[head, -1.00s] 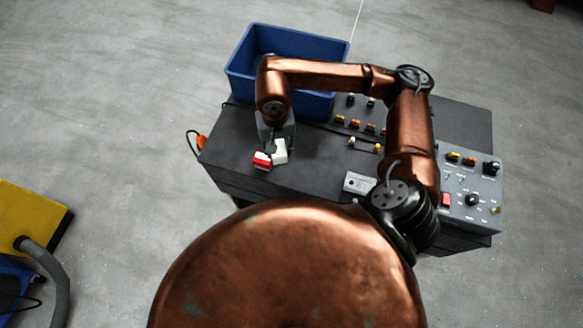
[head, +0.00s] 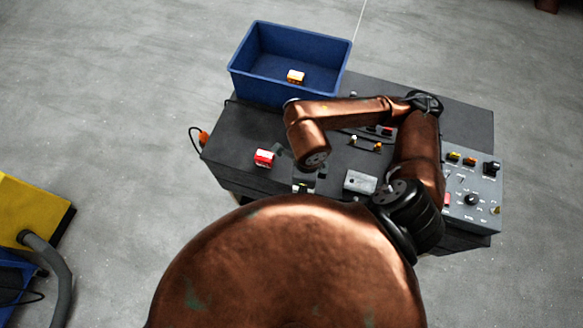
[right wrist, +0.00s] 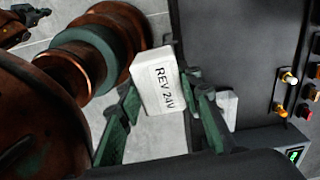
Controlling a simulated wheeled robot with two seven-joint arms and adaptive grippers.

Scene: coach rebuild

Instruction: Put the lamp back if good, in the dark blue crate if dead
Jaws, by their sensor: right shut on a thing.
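My right gripper (right wrist: 160,90) is shut on a white lamp marked "REV 24V" (right wrist: 158,80), held between its green and dark fingers. In the head view this gripper (head: 304,184) hangs near the bench's front edge, mostly under my arm, so the lamp is largely hidden there. A red and white lamp (head: 264,158) lies on the bench, left of the gripper.
A pale grey box (head: 360,182) sits right of the gripper. Small lamps and knobs (head: 378,146) stand behind it, partly behind my arm. A grey control panel (head: 472,195) is at the right. An orange item on a cable (head: 203,138) hangs at the bench's left edge.

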